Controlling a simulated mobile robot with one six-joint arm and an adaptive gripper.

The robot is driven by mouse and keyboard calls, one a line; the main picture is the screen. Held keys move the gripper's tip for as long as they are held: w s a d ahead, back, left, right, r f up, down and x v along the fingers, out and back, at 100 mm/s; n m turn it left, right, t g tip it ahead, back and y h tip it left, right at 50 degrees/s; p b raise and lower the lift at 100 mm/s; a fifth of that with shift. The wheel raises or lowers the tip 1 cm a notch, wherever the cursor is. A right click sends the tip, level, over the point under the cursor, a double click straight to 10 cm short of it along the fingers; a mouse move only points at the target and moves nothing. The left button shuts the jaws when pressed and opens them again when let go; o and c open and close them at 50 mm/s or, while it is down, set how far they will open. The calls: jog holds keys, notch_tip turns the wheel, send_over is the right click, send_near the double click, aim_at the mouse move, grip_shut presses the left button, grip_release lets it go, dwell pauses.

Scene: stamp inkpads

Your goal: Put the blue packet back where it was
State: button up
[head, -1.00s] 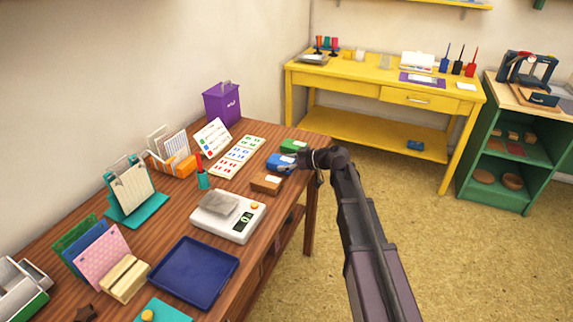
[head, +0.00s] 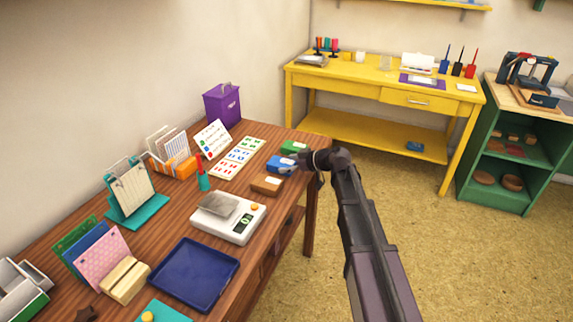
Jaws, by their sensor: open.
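The blue packet (head: 279,163) lies on the brown wooden table near its far right corner, between a green packet (head: 292,147) behind it and a brown packet (head: 267,184) in front. My gripper (head: 296,163) is at the right side of the blue packet, by the table's right edge. It is open, and its fingers partly cover the packet's right end. At this size I cannot tell whether they touch it. Another small blue item (head: 415,147) lies on the lower shelf of the yellow table.
A white scale (head: 228,218) with a grey block on it and a navy tray (head: 193,274) stand nearer on the brown table (head: 262,257). A card with coloured marks (head: 236,158) lies left of the packets. A purple box (head: 222,104) stands at the back.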

jog(key=p+v, duration=0.4)
jog(key=v, duration=0.7)
jog(key=shift+d, duration=0.35)
jog(key=shift+s, duration=0.15)
jog(key=s+d+f+m+g+h, duration=0.1)
jog(key=s+d+f+m+h, duration=0.2)
jog(key=s, duration=0.4)
jog(key=s+d+f+m+g+h, duration=0.2)
jog(key=s+d+f+m+h, duration=0.2)
jog(key=s+d+m+h, duration=0.1)
jog(key=s+d+f+m+g+h, duration=0.1)
jog(key=s+d+f+m+h, duration=0.3)
jog(key=s, duration=0.6)
jog(key=shift+d+m+g+h, duration=0.3)
jog(key=shift+d+m, duration=0.1)
jog(key=shift+m, duration=0.6)
jog(key=shift+f, duration=0.15)
